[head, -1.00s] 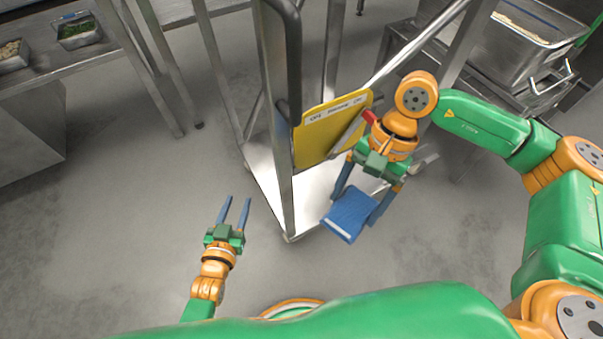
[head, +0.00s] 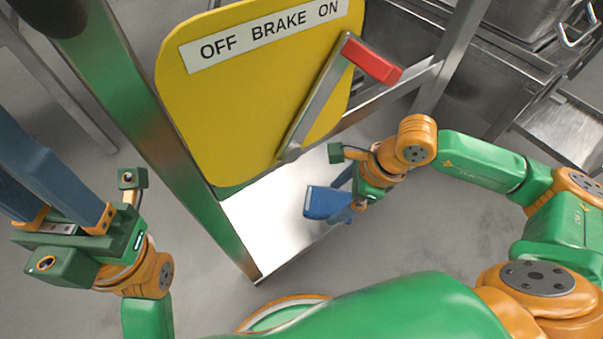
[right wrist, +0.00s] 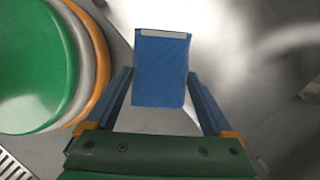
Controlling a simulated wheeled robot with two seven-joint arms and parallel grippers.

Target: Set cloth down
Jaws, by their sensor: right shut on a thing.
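A folded blue cloth (head: 321,203) is held in my right gripper (head: 345,196), low over the front right part of the trolley's pale bottom shelf (head: 268,226). In the right wrist view the cloth (right wrist: 160,75) lies flat between the two blue fingers (right wrist: 163,98), with a pale strip along its far edge. I cannot tell whether it touches the shelf. My left gripper (head: 22,165) is at the left of the head view, close to the camera, its fingers apart and nothing visible between them.
A yellow brake plate (head: 225,115) with a red-handled lever (head: 372,60) hangs above the shelf on the trolley. A trolley post (head: 165,150) stands between my grippers. A steel counter (head: 565,125) is at the right. Grey floor shows around.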

